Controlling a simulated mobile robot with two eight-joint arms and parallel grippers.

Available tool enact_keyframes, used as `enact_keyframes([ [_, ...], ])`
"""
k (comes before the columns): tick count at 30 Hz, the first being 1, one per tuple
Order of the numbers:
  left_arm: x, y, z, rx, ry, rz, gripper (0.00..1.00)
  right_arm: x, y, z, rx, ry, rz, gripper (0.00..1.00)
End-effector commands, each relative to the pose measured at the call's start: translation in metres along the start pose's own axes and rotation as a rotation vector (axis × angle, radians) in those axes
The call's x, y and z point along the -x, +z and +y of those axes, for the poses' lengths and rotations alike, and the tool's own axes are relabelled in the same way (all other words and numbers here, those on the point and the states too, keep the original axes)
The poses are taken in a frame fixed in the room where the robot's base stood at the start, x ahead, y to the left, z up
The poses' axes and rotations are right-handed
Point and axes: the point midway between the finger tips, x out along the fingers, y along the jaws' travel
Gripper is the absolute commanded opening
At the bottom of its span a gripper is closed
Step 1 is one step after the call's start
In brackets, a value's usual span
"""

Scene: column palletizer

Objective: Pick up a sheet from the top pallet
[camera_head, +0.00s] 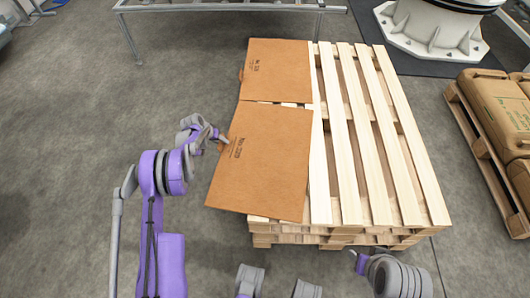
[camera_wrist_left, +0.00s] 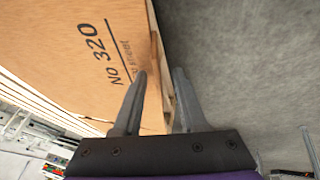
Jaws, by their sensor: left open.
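A brown cardboard sheet (camera_head: 270,165) with dark print lies on the near left part of the top wooden pallet (camera_head: 349,165). Its left edge overhangs the pallet. A second brown sheet (camera_head: 280,68) lies behind it. My left gripper (camera_head: 224,140) is at the near sheet's left edge, close to its far left corner. In the left wrist view its two fingers (camera_wrist_left: 160,90) are apart, one in front of the printed sheet (camera_wrist_left: 65,50) and one against the floor. Whether they touch the sheet is unclear. My right gripper (camera_head: 354,255) is by the pallet's front edge, its jaws too small to judge.
The pallet's right slats are bare, and more pallets are stacked beneath. Another pallet (camera_head: 482,148) with brown sacks (camera_head: 500,110) stands at the right. A white machine base (camera_head: 435,28) is at the back right and a metal frame (camera_head: 215,8) at the back. The floor at left is clear.

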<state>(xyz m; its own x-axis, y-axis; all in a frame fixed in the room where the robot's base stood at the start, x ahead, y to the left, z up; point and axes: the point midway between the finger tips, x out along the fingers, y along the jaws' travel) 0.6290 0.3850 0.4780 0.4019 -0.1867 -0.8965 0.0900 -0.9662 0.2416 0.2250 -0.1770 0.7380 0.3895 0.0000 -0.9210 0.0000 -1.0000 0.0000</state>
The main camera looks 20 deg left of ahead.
Motion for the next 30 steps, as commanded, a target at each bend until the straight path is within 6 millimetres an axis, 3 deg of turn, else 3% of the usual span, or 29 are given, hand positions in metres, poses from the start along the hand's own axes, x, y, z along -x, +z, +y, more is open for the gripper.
enact_keyframes([
  [11,-0.0006,0.0002,-0.0002,0.000,0.000,0.000,0.39,-0.0014,0.0005,0.0000,0.000,0.000,-0.001,0.50],
  [18,-0.0007,0.0003,-0.0002,0.000,0.000,0.000,0.00,-0.0014,0.0005,0.0000,0.000,0.000,-0.001,0.50],
  [30,-0.0008,0.0004,-0.0003,0.000,0.000,0.000,0.00,-0.0015,0.0005,0.0000,0.000,0.000,-0.001,0.50],
])
